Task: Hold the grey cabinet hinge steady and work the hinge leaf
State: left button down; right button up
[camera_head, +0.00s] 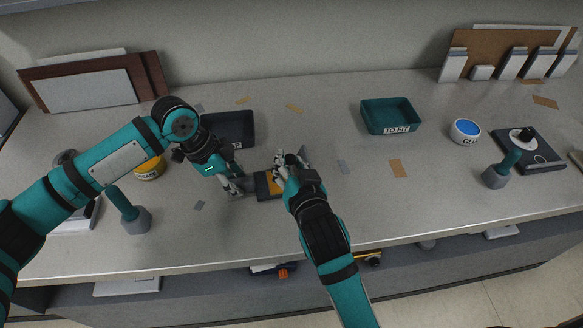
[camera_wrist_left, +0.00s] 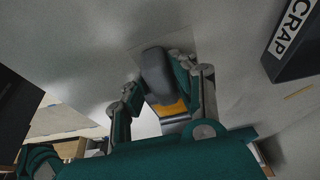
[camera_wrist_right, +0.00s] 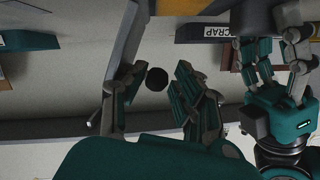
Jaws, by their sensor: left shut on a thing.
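The grey cabinet hinge (camera_head: 250,183) is on the bench in front of the dark bin, partly hidden by my grippers. Its grey body (camera_wrist_left: 157,72) shows between the fingers of my left gripper (camera_head: 235,187), which is shut on it. A grey upright plate, seemingly the hinge leaf (camera_head: 303,154), stands beside my right gripper (camera_head: 283,163). In the right wrist view the plate (camera_wrist_right: 128,38) runs beside the left finger of my right gripper (camera_wrist_right: 155,95). Those fingers are apart, with a dark round spot showing between them. I cannot tell whether a finger touches the plate.
An orange-and-dark block (camera_head: 268,186) lies between my grippers. The dark scrap bin (camera_head: 231,127) is close behind; a teal bin (camera_head: 390,117) stands further right. A yellow tub (camera_head: 150,168) and a teal-handled tool (camera_head: 132,212) are left.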

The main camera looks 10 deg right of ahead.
aim_at(310, 163)
pick_arm(q)
jog(key=shift+s+d, duration=0.1)
jog(key=shift+s, duration=0.05)
pick_arm(e)
jog(key=shift+s+a, duration=0.15)
jog(key=shift+a, duration=0.1)
jog(key=shift+c, duration=0.7)
jog(key=shift+d, duration=0.15)
pick_arm(q)
jog(key=shift+f, duration=0.1)
pick_arm(e)
jog(key=shift+d+r, duration=0.1)
jog(key=shift+d, duration=1)
jog(key=shift+w, duration=0.2)
jog(key=shift+d+f, duration=0.2)
jog(key=shift+d, duration=0.9)
